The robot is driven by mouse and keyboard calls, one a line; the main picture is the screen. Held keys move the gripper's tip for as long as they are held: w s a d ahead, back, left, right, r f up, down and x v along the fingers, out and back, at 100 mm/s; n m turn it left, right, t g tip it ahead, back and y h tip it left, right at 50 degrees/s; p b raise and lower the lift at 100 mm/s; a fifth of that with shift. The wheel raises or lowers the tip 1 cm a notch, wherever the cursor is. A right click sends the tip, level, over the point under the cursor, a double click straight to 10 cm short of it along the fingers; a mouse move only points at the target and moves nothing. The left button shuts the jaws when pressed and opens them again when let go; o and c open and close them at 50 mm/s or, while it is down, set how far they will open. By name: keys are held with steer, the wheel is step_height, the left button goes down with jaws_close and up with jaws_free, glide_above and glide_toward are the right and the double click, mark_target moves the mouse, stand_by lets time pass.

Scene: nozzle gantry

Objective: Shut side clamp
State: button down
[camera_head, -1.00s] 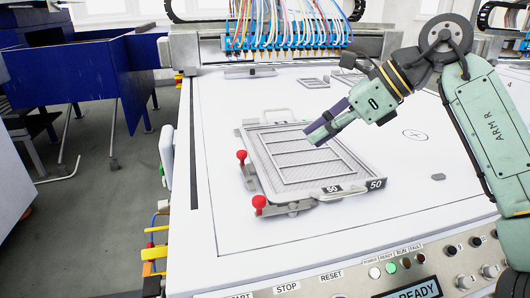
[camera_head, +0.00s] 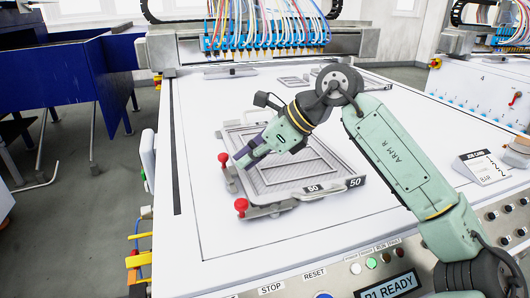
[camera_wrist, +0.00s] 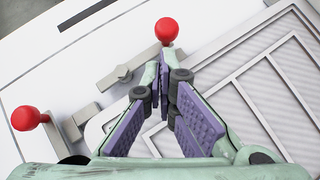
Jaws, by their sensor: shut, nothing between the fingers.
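A screen frame (camera_head: 262,195) with a mesh surface and "50" labels lies on the white table. A side clamp with a red ball knob (camera_head: 223,157) stands at its left edge. A second clamp with a red knob (camera_head: 240,205) stands at its near left corner. My gripper (camera_head: 241,163) is shut and empty, tilted down over the frame's left part, just right of the side clamp's knob. In the wrist view, the side knob (camera_wrist: 166,31) shows beyond my fingertips (camera_wrist: 165,82), seemingly apart from them. The other knob (camera_wrist: 27,118) is at the left.
A nozzle gantry with coloured tubes (camera_head: 265,35) spans the table's back. A control panel with a display (camera_head: 388,288) runs along the front. More frames (camera_head: 300,78) lie at the back. The table left of the clamps is clear.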

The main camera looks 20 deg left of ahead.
steer(key=shift+a, duration=0.35)
